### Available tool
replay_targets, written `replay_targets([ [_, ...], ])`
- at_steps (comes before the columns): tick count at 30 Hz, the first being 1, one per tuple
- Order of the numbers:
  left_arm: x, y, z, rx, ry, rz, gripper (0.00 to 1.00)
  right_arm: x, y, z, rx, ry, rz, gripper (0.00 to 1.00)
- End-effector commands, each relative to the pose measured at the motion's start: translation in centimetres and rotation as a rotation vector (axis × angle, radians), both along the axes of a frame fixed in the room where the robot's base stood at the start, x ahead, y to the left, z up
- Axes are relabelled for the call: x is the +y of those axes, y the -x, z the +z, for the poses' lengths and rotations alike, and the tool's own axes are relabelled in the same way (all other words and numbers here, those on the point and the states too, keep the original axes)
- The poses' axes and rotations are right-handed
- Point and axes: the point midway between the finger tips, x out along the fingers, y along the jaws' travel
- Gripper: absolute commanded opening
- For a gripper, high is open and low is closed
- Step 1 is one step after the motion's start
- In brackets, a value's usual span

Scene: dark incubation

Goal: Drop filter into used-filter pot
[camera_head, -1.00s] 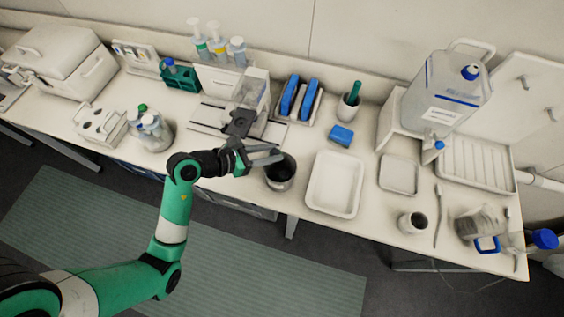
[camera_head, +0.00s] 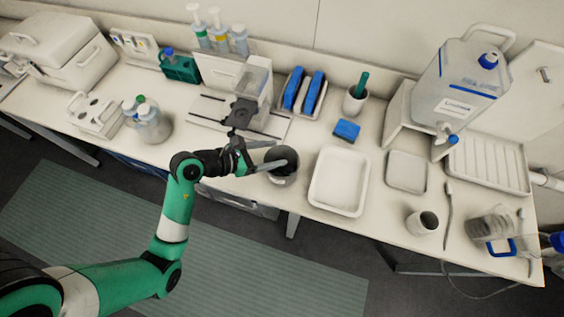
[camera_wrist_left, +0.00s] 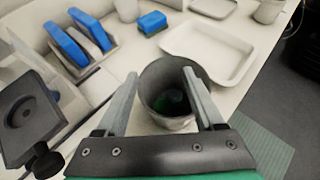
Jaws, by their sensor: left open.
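The used-filter pot, a round grey pot with a dark inside (camera_head: 284,179), stands near the front edge of the bench. It also shows in the left wrist view (camera_wrist_left: 174,124). My left gripper (camera_head: 280,153) is open over the pot's rim, and nothing shows between its fingers. In the left wrist view its fingertips (camera_wrist_left: 160,73) lie on either side of the pot's mouth. Something dark green shows deep inside the pot; I cannot tell whether it is the filter. No filter shows clearly elsewhere. My right gripper is not in view.
A white tray (camera_head: 324,207) stands just right of the pot. A dark-platformed device (camera_head: 242,114) is close behind my left gripper. A rack with blue pieces (camera_head: 291,106) and a blue sponge (camera_head: 346,130) are farther back.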

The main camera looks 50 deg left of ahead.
Motion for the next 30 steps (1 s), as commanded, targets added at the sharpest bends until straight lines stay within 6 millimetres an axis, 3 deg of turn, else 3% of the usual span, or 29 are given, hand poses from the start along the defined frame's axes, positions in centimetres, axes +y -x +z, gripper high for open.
replay_targets([
  [8, 0.4, 0.9, 0.5, -0.001, 0.000, 0.002, 0.70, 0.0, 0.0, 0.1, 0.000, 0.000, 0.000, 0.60],
  [21, 2.7, 8.7, 5.0, -0.001, 0.000, 0.005, 0.70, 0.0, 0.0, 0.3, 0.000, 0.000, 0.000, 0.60],
  [30, 2.8, 9.8, 5.6, 0.001, 0.000, -0.001, 0.70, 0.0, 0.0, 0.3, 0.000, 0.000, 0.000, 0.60],
])
